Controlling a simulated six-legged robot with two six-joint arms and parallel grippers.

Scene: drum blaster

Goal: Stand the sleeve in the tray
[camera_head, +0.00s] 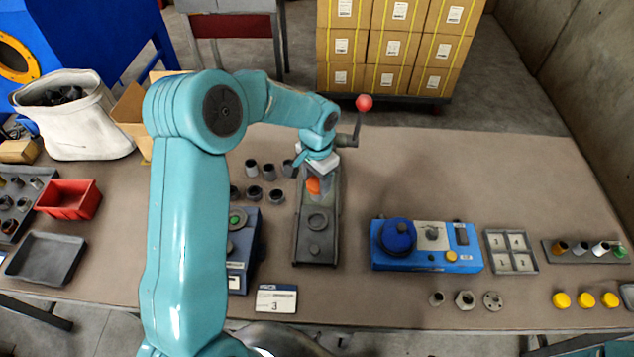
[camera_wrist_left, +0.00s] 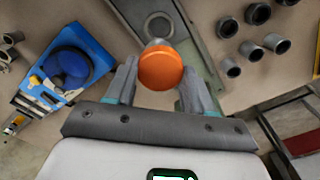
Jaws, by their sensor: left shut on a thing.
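My left gripper (camera_head: 316,174) is over the long grey press base (camera_head: 316,248). In the left wrist view its two fingers (camera_wrist_left: 159,72) are on either side of an orange round-ended piece (camera_wrist_left: 160,68), shut on it. The orange piece (camera_head: 313,185) also shows below the gripper in the head view; whether it is the sleeve, I cannot tell. Several grey sleeve-like cylinders (camera_head: 269,172) stand left of the press. An empty dark tray (camera_head: 45,258) lies at the far left; a divided tray (camera_head: 511,262) with numbered compartments lies at the right. My right gripper is not in view.
A crank with a red ball knob (camera_head: 363,102) sticks up behind my left gripper. A blue device (camera_head: 426,246) stands right of the press, and a red bin (camera_head: 69,199) at left. My left arm hides part of the table. The back right of the table is clear.

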